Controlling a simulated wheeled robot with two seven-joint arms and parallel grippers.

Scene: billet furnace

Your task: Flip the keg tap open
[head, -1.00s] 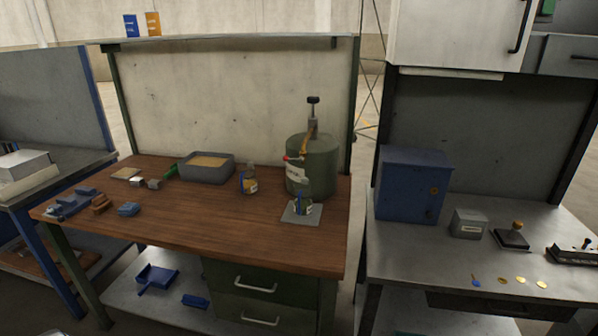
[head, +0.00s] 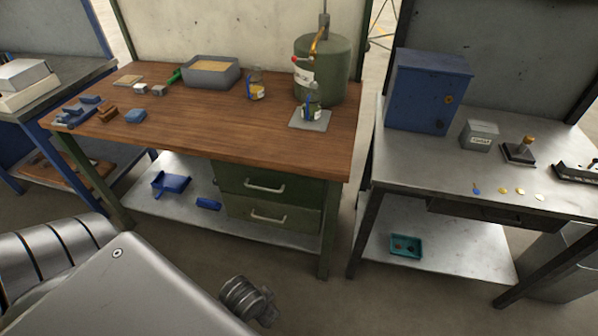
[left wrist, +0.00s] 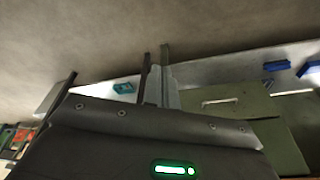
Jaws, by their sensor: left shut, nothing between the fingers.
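The green keg (head: 327,72) stands at the back right of the wooden bench. My right gripper is out of view.
A second jar (head: 256,88) and a grey bin (head: 212,73) stand left of the keg. A blue cabinet (head: 425,92) is on the metal bench at right. Drawers (head: 265,190) sit under the wooden bench's top. The bench's front middle is clear.

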